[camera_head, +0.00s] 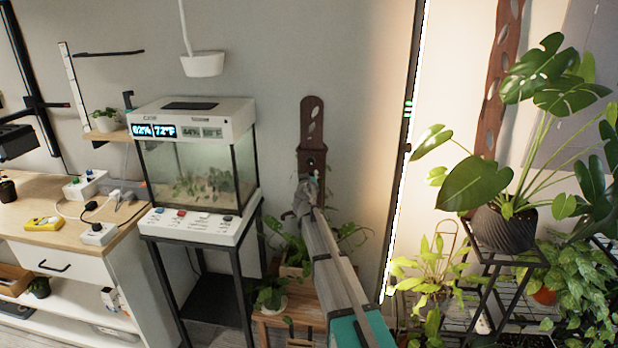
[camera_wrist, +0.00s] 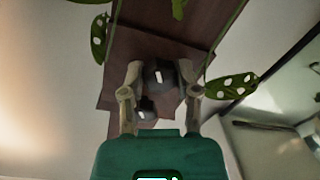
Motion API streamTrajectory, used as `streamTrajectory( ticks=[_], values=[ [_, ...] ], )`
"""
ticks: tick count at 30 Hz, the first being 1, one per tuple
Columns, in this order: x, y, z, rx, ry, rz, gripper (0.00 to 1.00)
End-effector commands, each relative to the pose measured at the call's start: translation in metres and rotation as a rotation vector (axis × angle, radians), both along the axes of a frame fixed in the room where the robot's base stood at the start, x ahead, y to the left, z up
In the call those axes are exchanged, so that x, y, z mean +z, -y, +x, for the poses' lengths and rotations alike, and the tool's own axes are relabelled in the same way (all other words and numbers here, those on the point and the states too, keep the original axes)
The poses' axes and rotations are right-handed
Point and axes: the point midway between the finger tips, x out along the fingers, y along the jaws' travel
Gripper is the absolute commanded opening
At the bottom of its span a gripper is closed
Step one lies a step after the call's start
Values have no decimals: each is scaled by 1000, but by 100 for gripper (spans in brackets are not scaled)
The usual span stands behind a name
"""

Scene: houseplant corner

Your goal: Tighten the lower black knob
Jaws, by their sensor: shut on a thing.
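A dark brown wooden post (camera_head: 312,112) with oval cut-outs stands against the wall, with a wider block at its lower part. The upper black knob (camera_head: 311,163) shows on this block just above my gripper (camera_head: 306,196). In the wrist view, which looks upside down, my gripper (camera_wrist: 161,72) has one finger on each side of the larger-looking lower black knob (camera_wrist: 159,79), which bears a white mark. The gripper is shut on that knob. The upper black knob (camera_wrist: 147,111), also with a white mark, sits apart from the fingers. The lower knob is hidden in the head view.
Potted plants (camera_head: 293,250) on a wooden stand (camera_head: 275,322) sit below the post, and spotted leaves (camera_wrist: 232,87) reach near the fingers. A lit terrarium (camera_head: 195,165) stands to the left. A bright vertical light strip (camera_head: 407,150) and more plants (camera_head: 505,215) are to the right.

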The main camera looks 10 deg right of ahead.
Motion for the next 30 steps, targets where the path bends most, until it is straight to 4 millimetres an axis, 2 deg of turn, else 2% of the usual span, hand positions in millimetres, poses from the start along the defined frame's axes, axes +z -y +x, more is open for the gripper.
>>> streamTrajectory(
  ticks=[17,18,21,23,30],
  values=[
    [0,-1,-1,2,15,48,0],
    [0,-1,-1,2,15,48,45],
    [0,-1,-1,1,15,47,64],
    [0,0,-1,2,14,46,75],
    [0,0,0,1,15,45,76]
  ],
)
